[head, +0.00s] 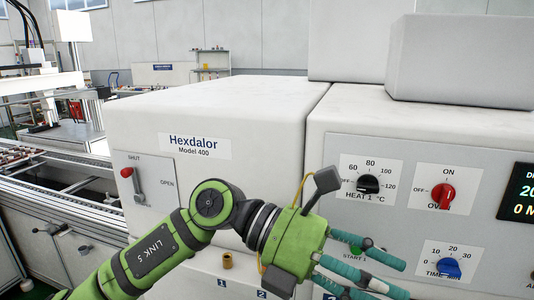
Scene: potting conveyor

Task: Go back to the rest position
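My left arm comes in from the lower left. Its green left gripper (385,278) points right and slightly down, in front of the white machine (215,105) marked Hexdalor Model 400. Its teal fingers are spread apart, and I see nothing between them. The lowest finger runs to the picture's bottom edge. The gripper is close in front of the panel and partly covers the green start button (357,252). I cannot tell whether it touches the panel. My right gripper is not in view.
The panel carries a black heat knob (368,184), a red oven knob (440,197) and a blue time knob (449,267). A red-tipped lever (127,172) sits at SHUT/OPEN. A small brass cylinder (227,260) is beside the arm. A conveyor (50,190) runs at left.

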